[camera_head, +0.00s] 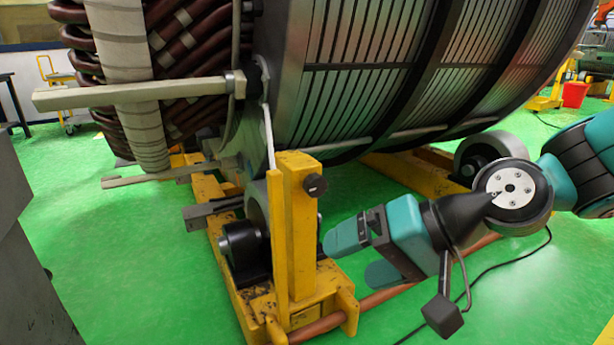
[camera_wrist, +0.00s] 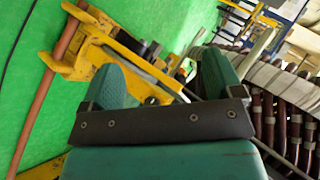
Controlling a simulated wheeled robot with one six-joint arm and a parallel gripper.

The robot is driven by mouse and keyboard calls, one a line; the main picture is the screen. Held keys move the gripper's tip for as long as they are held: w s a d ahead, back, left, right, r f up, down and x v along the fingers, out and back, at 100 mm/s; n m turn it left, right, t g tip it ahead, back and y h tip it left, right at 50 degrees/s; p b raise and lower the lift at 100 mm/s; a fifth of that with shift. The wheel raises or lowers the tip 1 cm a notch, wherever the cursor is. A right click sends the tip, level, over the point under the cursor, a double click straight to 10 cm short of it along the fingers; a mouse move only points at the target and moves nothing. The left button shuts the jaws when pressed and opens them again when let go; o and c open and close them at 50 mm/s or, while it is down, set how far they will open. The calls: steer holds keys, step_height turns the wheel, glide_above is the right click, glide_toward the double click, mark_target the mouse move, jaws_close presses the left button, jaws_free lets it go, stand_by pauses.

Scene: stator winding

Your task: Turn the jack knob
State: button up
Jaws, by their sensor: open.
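The jack knob (camera_head: 315,185) is a small black knob on the right face of the upright yellow jack post (camera_head: 296,230) in the head view. In the wrist view a small dark round part, likely the knob (camera_wrist: 151,100), shows between the finger bases. My gripper (camera_head: 358,254) has teal fingers and is open and empty. It is right of the post and lower than the knob in the head view, apart from it. Both fingers of my gripper (camera_wrist: 162,72) show spread apart in the wrist view.
A large ribbed stator (camera_head: 365,70) rests above the yellow support frame (camera_head: 220,245). A long bar (camera_head: 140,93) juts left from it. A reddish pipe (camera_head: 400,287) runs low behind my gripper. A black cable (camera_head: 500,262) lies on the open green floor.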

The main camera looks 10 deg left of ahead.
steer(key=w+a+m+t+y+p, duration=0.2)
steer(key=w+a+m+t+y, duration=0.15)
steer(key=w+m, duration=0.35)
steer(key=m+t+h+p, duration=0.4)
steer(key=m+t+p, duration=0.5)
steer(key=m, duration=0.8)
glide_toward(318, 189)
steer(key=shift+t, duration=0.35)
steer(key=x, duration=1.1)
steer(key=shift+s+f+p, duration=0.1)
steer(key=shift+f+p, duration=0.15)
steer(key=shift+p, duration=0.05)
steer(key=shift+x, duration=0.9)
steer(key=shift+r, duration=0.1)
steer(key=c, duration=0.9)
